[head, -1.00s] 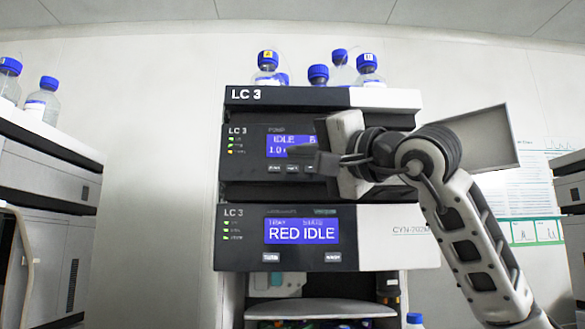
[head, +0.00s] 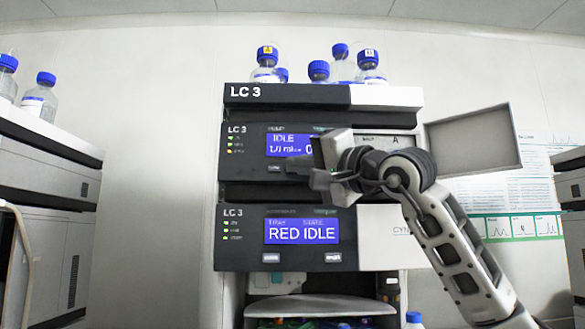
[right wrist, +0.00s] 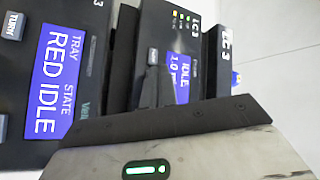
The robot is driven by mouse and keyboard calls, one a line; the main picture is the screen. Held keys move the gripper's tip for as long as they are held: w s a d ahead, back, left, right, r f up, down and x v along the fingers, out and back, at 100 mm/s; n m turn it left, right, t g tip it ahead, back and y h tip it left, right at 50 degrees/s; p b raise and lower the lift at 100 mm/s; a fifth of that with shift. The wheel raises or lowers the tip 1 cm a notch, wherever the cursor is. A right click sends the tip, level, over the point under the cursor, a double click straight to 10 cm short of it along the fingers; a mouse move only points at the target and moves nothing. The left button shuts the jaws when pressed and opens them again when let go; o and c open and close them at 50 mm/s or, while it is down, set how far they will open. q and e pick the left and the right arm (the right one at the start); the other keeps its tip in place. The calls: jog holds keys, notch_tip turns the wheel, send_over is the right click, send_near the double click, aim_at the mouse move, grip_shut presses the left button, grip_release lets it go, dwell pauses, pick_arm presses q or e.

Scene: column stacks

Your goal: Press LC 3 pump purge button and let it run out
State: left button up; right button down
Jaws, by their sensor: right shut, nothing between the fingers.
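The LC 3 pump module (head: 243,168) is the upper panel of the stack. Its blue screen (head: 284,145) reads IDLE and is partly covered by my right gripper. One small grey button (head: 275,168) shows under the screen; the buttons to its right are hidden behind the gripper. My right gripper (head: 318,182) is shut and empty, in front of the pump panel's lower right part. Whether it touches the panel I cannot tell. In the right wrist view the dark fingers (right wrist: 158,88) overlap the pump panel beside its IDLE screen (right wrist: 178,76). My left gripper is out of view.
The tray module (head: 303,231) below reads RED IDLE and has two buttons. Blue-capped bottles (head: 318,72) stand on top of the stack. A grey panel (head: 474,142) sticks out at the right. Other instruments (head: 45,190) stand at the left.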

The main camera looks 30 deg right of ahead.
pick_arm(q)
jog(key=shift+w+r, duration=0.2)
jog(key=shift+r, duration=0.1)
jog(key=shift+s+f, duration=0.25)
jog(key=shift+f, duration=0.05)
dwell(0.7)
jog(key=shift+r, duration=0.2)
pick_arm(e)
jog(key=shift+w, duration=0.1)
pick_arm(q)
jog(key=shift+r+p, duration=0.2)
jog(key=shift+p, duration=0.15)
pick_arm(e)
jog(key=shift+w+d, duration=0.25)
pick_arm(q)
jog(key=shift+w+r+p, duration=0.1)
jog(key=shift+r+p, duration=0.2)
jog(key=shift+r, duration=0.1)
pick_arm(e)
jog(key=shift+w+d, duration=0.15)
jog(key=shift+w, duration=0.2)
jog(key=shift+s, duration=0.1)
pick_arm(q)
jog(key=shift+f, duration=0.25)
pick_arm(e)
jog(key=shift+s+a, duration=0.4)
jog(key=shift+s, duration=0.2)
